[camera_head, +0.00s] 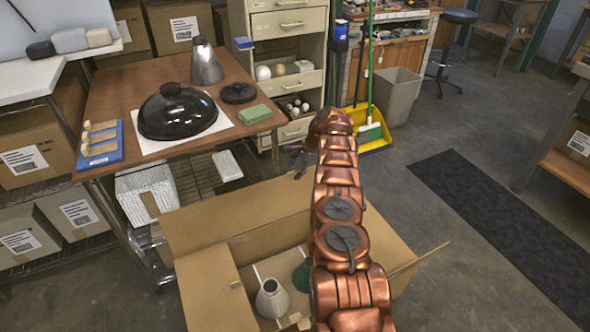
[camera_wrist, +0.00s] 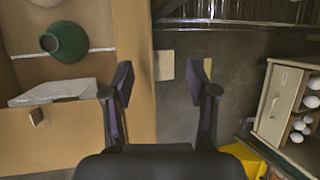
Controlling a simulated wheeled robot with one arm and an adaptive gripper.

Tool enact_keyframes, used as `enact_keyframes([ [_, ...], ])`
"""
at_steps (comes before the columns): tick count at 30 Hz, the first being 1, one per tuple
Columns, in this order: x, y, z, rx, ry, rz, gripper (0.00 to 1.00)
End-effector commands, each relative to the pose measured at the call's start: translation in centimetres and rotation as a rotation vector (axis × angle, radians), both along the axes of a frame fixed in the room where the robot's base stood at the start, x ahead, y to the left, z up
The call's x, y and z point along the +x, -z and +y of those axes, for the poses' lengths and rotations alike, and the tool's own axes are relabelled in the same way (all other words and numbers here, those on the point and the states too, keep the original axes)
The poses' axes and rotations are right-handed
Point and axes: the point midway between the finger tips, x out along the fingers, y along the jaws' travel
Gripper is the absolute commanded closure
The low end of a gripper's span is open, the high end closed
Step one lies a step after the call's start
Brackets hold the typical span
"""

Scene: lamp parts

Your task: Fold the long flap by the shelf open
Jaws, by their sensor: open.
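The cardboard box (camera_head: 345,225) stands open on the floor. Its long flap on the shelf side (camera_head: 235,212) appears raised at the back; its exact angle is hard to tell. In the wrist view a long strip of brown cardboard, apparently this flap (camera_wrist: 137,40), runs down left of centre. My gripper (camera_head: 299,160) is open above the flap's right end. In the wrist view my gripper (camera_wrist: 160,83) has its fingers apart, with the strip's free edge between them. Contact cannot be told. A white shade (camera_head: 271,298) and a green shade (camera_head: 302,275) are in the box, partly hidden by my arm.
A table (camera_head: 125,95) with a black dome (camera_head: 178,111) stands behind the box at left. A drawer cabinet (camera_head: 290,22) stands behind my gripper. A yellow dustpan (camera_head: 374,146) is to its right. Open floor and a dark mat (camera_head: 500,230) lie at right.

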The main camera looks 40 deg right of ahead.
Motion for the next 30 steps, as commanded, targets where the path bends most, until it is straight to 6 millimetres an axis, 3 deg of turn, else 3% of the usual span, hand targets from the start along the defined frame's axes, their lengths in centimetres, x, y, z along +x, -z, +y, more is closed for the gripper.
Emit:
enact_keyframes([
  [8, -0.6, -2.4, -0.8, 0.000, -0.001, -0.001, 0.42],
  [21, -2.8, -9.3, -3.6, -0.003, 0.002, -0.003, 0.42],
  [30, -3.3, -10.6, -4.0, 0.000, -0.001, -0.001, 0.42],
])
